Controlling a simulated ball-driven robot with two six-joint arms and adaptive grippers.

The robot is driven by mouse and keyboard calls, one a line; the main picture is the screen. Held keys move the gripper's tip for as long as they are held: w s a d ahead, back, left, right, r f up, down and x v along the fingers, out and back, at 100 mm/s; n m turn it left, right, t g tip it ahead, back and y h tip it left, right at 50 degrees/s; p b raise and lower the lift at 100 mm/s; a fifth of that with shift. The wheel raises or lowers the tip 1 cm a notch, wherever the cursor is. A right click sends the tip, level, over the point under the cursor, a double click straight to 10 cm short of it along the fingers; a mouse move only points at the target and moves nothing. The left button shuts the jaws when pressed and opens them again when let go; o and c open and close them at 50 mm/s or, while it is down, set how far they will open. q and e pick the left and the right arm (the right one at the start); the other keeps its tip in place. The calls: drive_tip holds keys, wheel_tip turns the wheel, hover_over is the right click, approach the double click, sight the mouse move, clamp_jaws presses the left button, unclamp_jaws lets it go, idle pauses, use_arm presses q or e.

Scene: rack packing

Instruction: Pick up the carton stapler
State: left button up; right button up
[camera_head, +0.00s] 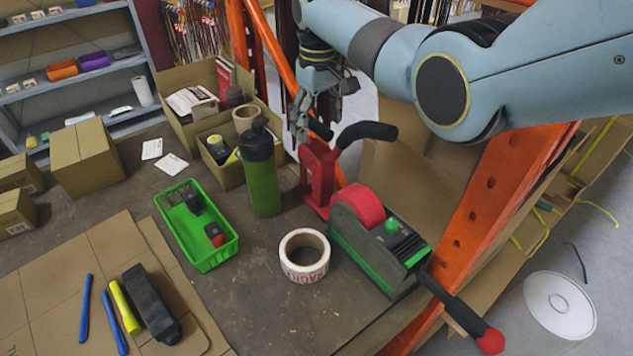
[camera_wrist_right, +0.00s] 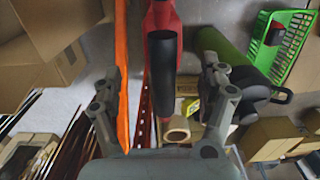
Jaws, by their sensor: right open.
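The carton stapler is the red tool (camera_head: 318,176) with a black handle, standing upright on the table behind the tape dispenser. My right gripper (camera_head: 314,122) is over its top, pointing down, with its fingers open. In the right wrist view the stapler's black handle (camera_wrist_right: 163,75) and red body run between the two spread fingers of my right gripper (camera_wrist_right: 163,80), with a gap on either side. I cannot tell how deep the handle is between the fingers. My left gripper is not in view.
A tape dispenser (camera_head: 375,245) and a tape roll (camera_head: 304,256) stand in front of the stapler. A green bottle (camera_head: 262,180) is to its left, beside an open carton (camera_head: 226,172). A green basket (camera_head: 196,225) is further left. An orange rack post (camera_head: 480,215) rises at right.

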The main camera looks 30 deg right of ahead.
sight(316, 145)
wheel_tip(316, 145, down, 4)
drive_tip(key=shift+a, duration=0.15)
drive_tip(key=shift+s+f, duration=0.1)
drive_tip(key=shift+f, duration=0.5)
drive_tip(key=c, duration=0.8)
clamp_jaws()
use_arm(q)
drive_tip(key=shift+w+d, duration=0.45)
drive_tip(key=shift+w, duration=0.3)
use_arm(e)
drive_tip(key=shift+w+r, duration=0.2)
